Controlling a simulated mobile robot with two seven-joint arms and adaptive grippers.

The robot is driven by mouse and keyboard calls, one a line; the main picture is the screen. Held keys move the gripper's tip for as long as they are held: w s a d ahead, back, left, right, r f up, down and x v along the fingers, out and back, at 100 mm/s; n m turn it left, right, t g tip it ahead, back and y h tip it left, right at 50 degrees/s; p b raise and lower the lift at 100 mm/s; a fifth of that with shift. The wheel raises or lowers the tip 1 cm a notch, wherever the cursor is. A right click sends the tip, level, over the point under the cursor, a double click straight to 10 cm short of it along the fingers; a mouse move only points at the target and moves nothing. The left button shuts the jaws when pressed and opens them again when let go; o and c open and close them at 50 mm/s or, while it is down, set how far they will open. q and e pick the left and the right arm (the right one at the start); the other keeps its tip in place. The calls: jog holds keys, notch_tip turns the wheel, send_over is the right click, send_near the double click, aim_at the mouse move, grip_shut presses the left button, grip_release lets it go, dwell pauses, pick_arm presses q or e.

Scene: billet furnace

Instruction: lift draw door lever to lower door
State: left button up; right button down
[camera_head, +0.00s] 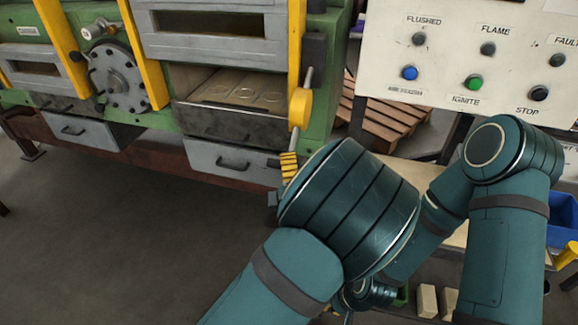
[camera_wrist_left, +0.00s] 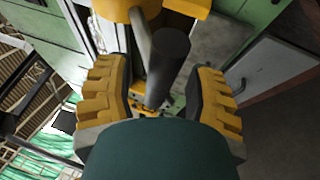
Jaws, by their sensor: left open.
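The lever has a yellow hub (camera_head: 300,107) on the right end of the green furnace, with a grey rod (camera_head: 308,78) rising from it. In the left wrist view the yellow hub (camera_wrist_left: 145,8) is at the top, and a dark cylindrical grip (camera_wrist_left: 170,58) lies between my finger pads. My left gripper (camera_head: 289,166) is just below the hub, mostly hidden by my teal wrist. In the left wrist view my left gripper (camera_wrist_left: 163,95) is open around the grip, with a gap beside it. The furnace's right grey door (camera_head: 212,48) is above an open chamber. My right gripper is mostly hidden behind my left wrist.
The open chamber (camera_head: 240,88) shows round shapes on its floor. A control panel (camera_head: 460,50) with several buttons stands to the right. Wooden pallets (camera_head: 390,115) lie behind. Grey drawers (camera_head: 230,160) line the furnace's lower front. The floor at left is clear.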

pick_arm(q)
jog(key=shift+w, duration=0.1)
grip_shut()
jog(key=shift+r, duration=0.15)
